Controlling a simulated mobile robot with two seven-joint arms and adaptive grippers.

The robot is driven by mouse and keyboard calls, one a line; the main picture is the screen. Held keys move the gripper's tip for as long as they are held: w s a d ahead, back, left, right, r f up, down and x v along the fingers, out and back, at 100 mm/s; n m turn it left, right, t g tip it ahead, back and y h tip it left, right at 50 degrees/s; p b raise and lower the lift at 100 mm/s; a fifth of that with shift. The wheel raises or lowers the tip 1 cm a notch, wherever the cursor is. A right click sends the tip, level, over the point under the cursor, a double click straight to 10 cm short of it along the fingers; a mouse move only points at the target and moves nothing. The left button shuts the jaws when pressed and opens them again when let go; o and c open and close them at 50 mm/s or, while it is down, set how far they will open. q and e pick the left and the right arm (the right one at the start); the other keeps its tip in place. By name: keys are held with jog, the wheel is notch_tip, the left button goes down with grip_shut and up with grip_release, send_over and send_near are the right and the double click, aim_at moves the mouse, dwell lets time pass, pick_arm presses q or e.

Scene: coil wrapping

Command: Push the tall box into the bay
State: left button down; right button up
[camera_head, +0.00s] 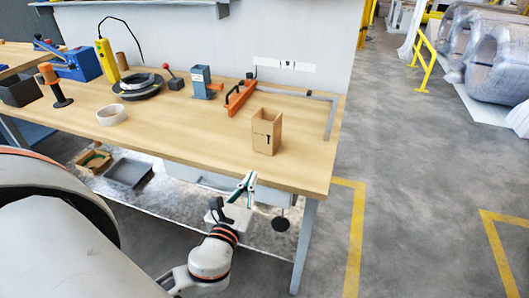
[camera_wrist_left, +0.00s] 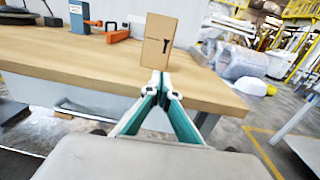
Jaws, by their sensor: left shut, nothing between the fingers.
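The tall box (camera_head: 267,131) is brown cardboard, open at the top, with a dark mark on its front. It stands upright on the wooden table (camera_head: 185,125) near the front right; in the left wrist view the box (camera_wrist_left: 159,42) stands beyond the fingertips. A grey L-shaped metal rail (camera_head: 332,115) lies behind and to the right of the box and seems to bound the bay. My left gripper (camera_head: 248,180) is shut and empty at the table's front edge, before the box; its fingertips (camera_wrist_left: 160,82) meet. Contact with the box is not visible. My right gripper is not in view.
An orange clamp (camera_head: 240,97) and a blue-grey device (camera_head: 201,82) stand behind the box to the left. A tape roll (camera_head: 111,115) lies at the left. Table surface between box and rail is clear. A wall stands behind the table.

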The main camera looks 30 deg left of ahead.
aim_at(266, 146)
pick_arm(q)
jog(key=x, duration=1.2)
